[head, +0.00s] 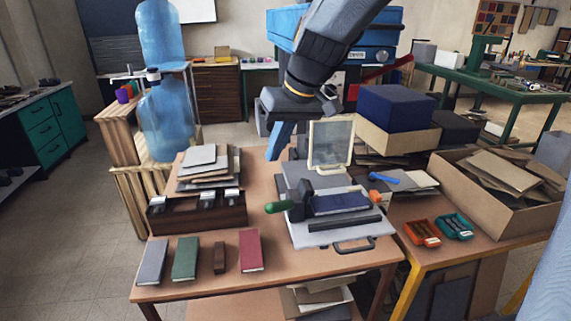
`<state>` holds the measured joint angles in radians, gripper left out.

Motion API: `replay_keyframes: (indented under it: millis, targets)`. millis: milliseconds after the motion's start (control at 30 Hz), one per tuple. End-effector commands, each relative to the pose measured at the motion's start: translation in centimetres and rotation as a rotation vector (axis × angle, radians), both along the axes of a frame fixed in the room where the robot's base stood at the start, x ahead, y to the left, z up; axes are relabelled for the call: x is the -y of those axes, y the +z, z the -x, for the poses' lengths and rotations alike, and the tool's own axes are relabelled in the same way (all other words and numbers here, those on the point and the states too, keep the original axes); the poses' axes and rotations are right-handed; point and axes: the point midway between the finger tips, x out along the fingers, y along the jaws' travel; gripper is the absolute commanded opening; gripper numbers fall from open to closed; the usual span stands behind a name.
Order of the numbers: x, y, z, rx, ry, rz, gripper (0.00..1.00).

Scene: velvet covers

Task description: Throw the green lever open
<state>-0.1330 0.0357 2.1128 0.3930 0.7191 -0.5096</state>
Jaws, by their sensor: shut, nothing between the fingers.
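The green lever (280,207) is a short green grip on a dark arm. It sticks out to the left from a grey press-like device (335,230) on the wooden table. A dark blue cover (340,203) lies on the device beside the lever's pivot. My gripper (274,153) comes down from the top of the head view. Its fingers are shut and empty, above and behind the lever and apart from it.
A pale framed panel (331,144) stands behind the device. A dark slotted box (197,212) and stacked boards are left of the lever. Several small covers, including a red one (251,250), lie along the front. Cardboard boxes crowd the right side.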

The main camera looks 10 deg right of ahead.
Motion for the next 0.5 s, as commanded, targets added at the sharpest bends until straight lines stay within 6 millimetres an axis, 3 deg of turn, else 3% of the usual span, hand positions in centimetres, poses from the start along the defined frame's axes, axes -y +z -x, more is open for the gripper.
replay_keyframes:
  millis: [200,500]
  targets:
    - [-1.1,1.5,0.6,0.0,0.001,0.0,0.0]
    - [-1.2,1.7,0.7,-0.002,0.001,0.0,0.0]
